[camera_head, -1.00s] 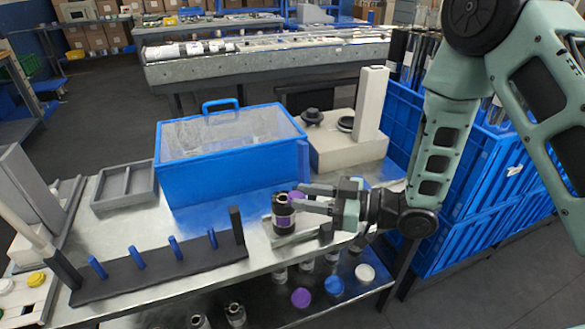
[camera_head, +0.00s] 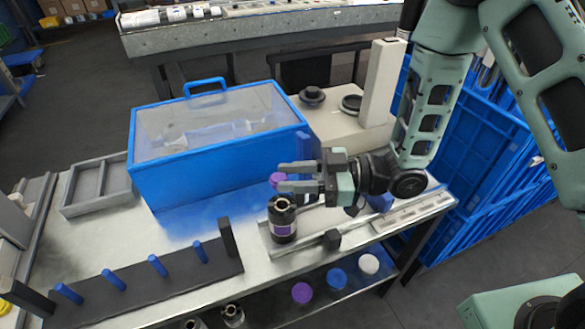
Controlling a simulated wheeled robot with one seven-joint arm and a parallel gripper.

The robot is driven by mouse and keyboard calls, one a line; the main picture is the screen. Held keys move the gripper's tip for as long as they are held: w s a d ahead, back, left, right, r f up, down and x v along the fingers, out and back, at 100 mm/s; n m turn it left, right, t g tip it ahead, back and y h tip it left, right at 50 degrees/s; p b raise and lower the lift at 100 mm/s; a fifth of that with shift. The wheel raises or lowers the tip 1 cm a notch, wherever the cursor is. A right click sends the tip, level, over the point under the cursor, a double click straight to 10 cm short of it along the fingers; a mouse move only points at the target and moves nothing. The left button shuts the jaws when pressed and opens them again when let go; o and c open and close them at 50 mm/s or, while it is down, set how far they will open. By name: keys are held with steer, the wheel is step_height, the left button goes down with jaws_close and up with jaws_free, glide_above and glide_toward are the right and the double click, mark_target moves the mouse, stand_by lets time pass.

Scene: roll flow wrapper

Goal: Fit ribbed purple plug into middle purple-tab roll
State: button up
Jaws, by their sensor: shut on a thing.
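The purple plug (camera_head: 277,180) is at the tips of my gripper (camera_head: 284,177). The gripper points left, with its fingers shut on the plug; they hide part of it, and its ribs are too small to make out. A dark roll with a purple label (camera_head: 284,228) stands upright on the steel table, its round core opening (camera_head: 281,203) facing up. The plug is above the roll's top, slightly left of the core in the picture, and appears apart from it. I cannot tell which roll counts as the middle one.
A blue clear-lidded box (camera_head: 215,172) stands behind the roll. A dark rack with blue pegs (camera_head: 157,266) lies front left, and a low rail with a black block (camera_head: 332,239) right of the roll. Purple (camera_head: 301,293), blue (camera_head: 336,279) and white caps (camera_head: 368,264) sit on the lower shelf.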

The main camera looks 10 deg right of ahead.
mark_target(295, 205)
steer(key=shift+f+b, duration=2.05)
steer(key=shift+f, duration=0.7)
steer(key=shift+d, duration=0.2)
steer(key=shift+f+b, duration=0.45)
steer(key=shift+f, duration=0.15)
steer(key=o, duration=0.7)
steer(key=shift+c, duration=0.2)
steer(key=s+d, duration=0.1)
steer(key=d, duration=1)
steer(key=shift+s+r+p, duration=0.15)
steer(key=shift+r+p, duration=0.2)
